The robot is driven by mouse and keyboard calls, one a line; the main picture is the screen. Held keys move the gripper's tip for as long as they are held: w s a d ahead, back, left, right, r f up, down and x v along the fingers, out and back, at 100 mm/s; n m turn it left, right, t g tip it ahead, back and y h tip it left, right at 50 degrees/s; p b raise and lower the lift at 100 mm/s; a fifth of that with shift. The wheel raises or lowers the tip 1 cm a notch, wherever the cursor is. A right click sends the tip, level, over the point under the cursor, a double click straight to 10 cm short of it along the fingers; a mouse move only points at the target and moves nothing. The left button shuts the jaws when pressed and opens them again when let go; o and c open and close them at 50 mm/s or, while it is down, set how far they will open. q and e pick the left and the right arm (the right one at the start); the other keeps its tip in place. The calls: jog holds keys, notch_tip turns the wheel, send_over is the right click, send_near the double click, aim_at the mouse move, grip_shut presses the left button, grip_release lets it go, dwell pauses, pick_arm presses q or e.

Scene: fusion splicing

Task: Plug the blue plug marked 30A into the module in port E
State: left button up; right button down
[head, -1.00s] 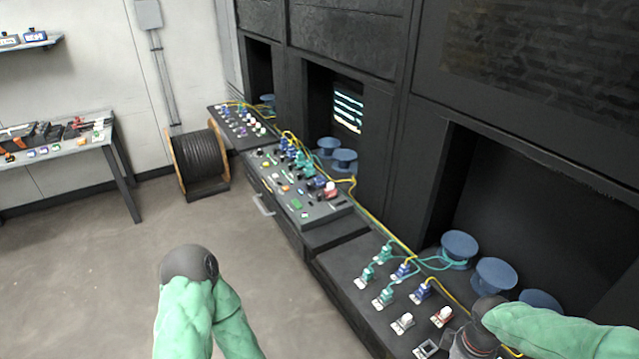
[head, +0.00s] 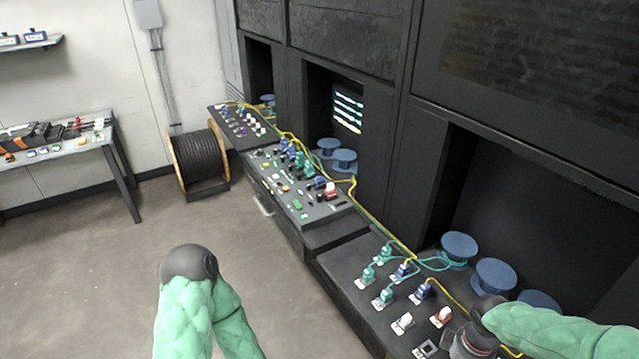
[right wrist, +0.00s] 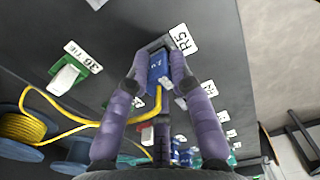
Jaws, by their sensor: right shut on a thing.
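My right gripper (right wrist: 160,72) has purple fingers and is shut on a blue plug (right wrist: 158,66) in the right wrist view. The plug has a yellow cable bending away to the lower left. Its front end is at a grey port frame beside a white label reading R5 (right wrist: 183,40); I cannot tell whether it is seated. The 30A and E marks cannot be read. In the head view my right arm comes in from the right and hides the plug. Of my left arm only a grey joint and green links show; its gripper is out of view.
A white plug in a green port (right wrist: 66,76) and a blue spool with yellow cable (right wrist: 28,130) stand left in the right wrist view. In the head view, several plugs (head: 383,296) stand on the dark console (head: 345,275), with blue spools (head: 493,276) behind.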

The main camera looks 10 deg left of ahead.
jog(key=shift+r+p, duration=2.2)
jog(key=shift+r, duration=0.65)
jog(key=shift+w+f, duration=0.1)
